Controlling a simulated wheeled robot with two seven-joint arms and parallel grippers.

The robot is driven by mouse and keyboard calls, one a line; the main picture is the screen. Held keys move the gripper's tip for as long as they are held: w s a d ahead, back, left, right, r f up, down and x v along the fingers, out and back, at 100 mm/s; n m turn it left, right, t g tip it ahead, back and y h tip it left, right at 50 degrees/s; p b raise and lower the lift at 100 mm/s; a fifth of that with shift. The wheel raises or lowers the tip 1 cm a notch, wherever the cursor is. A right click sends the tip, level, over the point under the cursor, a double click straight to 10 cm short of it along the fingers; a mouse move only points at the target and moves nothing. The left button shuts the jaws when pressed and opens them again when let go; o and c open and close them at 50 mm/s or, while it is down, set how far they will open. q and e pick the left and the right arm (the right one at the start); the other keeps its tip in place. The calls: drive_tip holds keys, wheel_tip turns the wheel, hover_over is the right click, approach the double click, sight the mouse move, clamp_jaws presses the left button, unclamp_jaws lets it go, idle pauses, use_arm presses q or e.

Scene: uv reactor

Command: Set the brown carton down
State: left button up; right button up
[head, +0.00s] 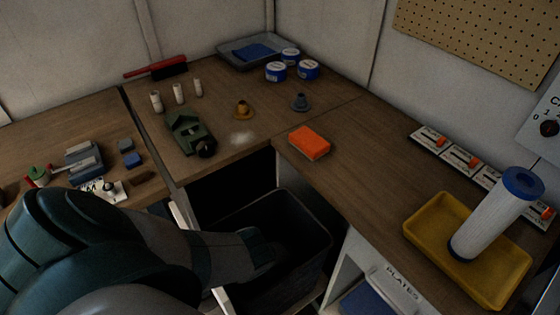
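No brown carton can be made out in the head view. My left arm comes in from the lower left, and its far end, with the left gripper (268,250), reaches over or into a dark open bin (322,268) below the worktop. The fingers are dark and blurred against the bin, so I cannot see whether they hold anything. The inside of the bin is mostly in shadow and partly hidden by my arm. My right gripper is not in view.
A wooden worktop (345,165) runs around the corner. On it are an orange block (309,143), a green device (186,131), blue-and-white tins (276,72), a grey tray (232,55) and a yellow tray (425,243) holding a white cylinder (490,220). Worktop between the orange block and yellow tray is clear.

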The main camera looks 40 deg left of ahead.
use_arm(q)
drive_tip(key=shift+f, duration=0.15)
drive_tip(key=o, duration=1.1)
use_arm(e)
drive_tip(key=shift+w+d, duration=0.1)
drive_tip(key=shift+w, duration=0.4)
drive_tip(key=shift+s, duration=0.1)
use_arm(q)
wheel_tip(320, 180, up, 12)
drive_tip(key=p, duration=1.2)
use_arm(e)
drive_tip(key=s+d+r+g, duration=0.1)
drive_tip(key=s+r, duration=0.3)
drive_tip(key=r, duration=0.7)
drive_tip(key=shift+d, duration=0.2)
